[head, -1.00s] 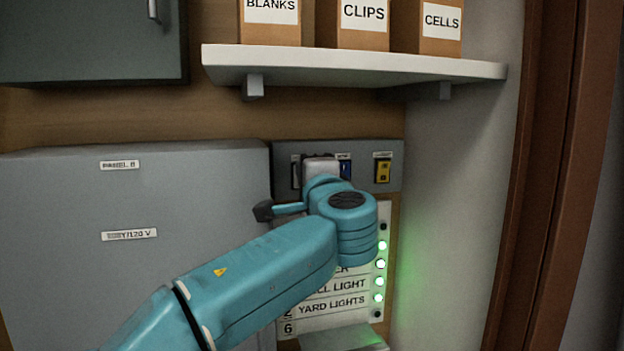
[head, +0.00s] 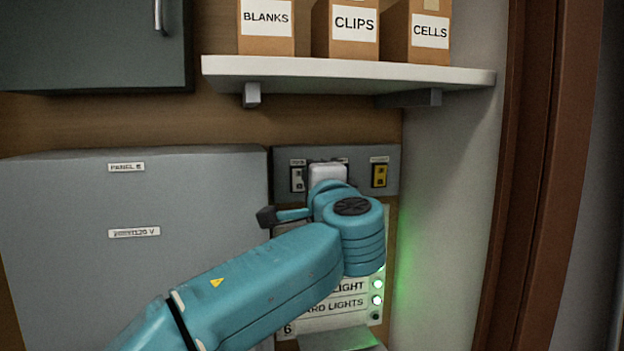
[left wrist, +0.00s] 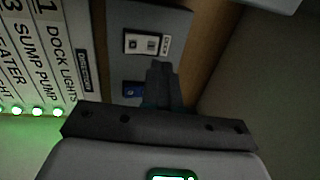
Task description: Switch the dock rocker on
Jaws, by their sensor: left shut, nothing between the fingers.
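A grey switch plate (head: 392,154) on the back wall carries a pale rocker (head: 297,179) at its left and a yellow rocker (head: 379,176) at its right. In the left wrist view the pale rocker (left wrist: 146,44) and a blue rocker (left wrist: 133,89) show on the plate. The small labels are too blurred to tell which is the dock one. My left gripper (left wrist: 163,78) is shut and empty, its fingertips over the plate beside these two rockers; contact cannot be told. In the head view my arm hides the fingertips and the blue rocker. My right gripper is out of view.
A labelled list (left wrist: 35,50) with green lights is below the plate, partly behind my arm. A grey panel box (head: 60,220) stands left. A white shelf (head: 350,72) with several cartons hangs above. A side wall (head: 450,170) bounds the right.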

